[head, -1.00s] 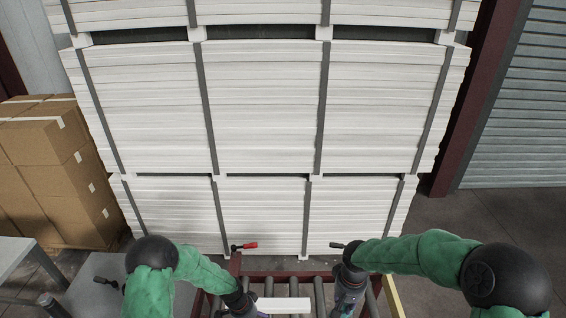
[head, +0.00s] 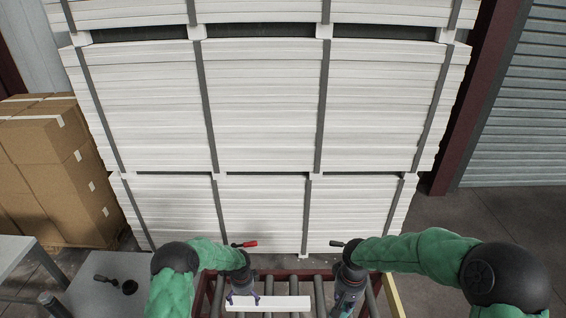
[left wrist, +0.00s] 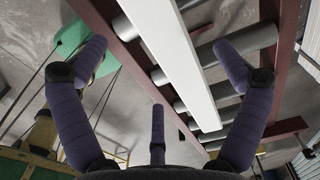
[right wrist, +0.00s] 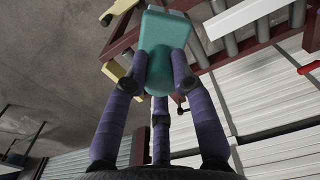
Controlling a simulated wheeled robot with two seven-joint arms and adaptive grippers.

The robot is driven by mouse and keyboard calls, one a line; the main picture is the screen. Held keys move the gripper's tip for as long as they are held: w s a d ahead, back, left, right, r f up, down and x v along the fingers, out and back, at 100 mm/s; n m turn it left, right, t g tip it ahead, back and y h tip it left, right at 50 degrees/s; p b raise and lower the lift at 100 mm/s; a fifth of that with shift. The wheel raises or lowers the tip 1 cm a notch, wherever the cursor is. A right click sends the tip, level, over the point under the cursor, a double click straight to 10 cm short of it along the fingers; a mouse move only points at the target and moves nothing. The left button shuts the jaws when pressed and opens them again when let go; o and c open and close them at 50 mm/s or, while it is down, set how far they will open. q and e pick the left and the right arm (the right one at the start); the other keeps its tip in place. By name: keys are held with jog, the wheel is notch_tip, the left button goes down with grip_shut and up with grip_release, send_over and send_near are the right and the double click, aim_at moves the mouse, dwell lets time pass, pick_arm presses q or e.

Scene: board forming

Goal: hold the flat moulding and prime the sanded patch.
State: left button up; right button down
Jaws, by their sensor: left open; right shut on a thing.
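The white flat moulding (head: 285,304) lies on the grey rollers of a dark red frame at the bottom of the head view. It also shows as a long white strip in the left wrist view (left wrist: 172,50). My left gripper (head: 242,299) is open at the left part of the moulding; in the left wrist view its fingers (left wrist: 160,48) are spread wide, with the strip between and beyond them. My right gripper (head: 345,300) is right of the moulding, shut on a teal block (right wrist: 163,35). The sanded patch cannot be made out.
A red-handled clamp (head: 245,244) and a dark-handled one (head: 339,244) stand at the frame's far edge. Tall strapped stacks of white boards (head: 265,110) fill the back. A grey table (head: 90,300) at left bears a black-handled item (head: 105,279). Cardboard boxes (head: 45,165) stand behind it.

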aim_at(246, 304)
pick_arm(q)
jog(key=shift+f, duration=3.5)
jog(key=c, duration=1.2)
jog(key=shift+s+f, duration=0.15)
jog(key=shift+s, duration=0.05)
jog(key=shift+c, duration=0.2)
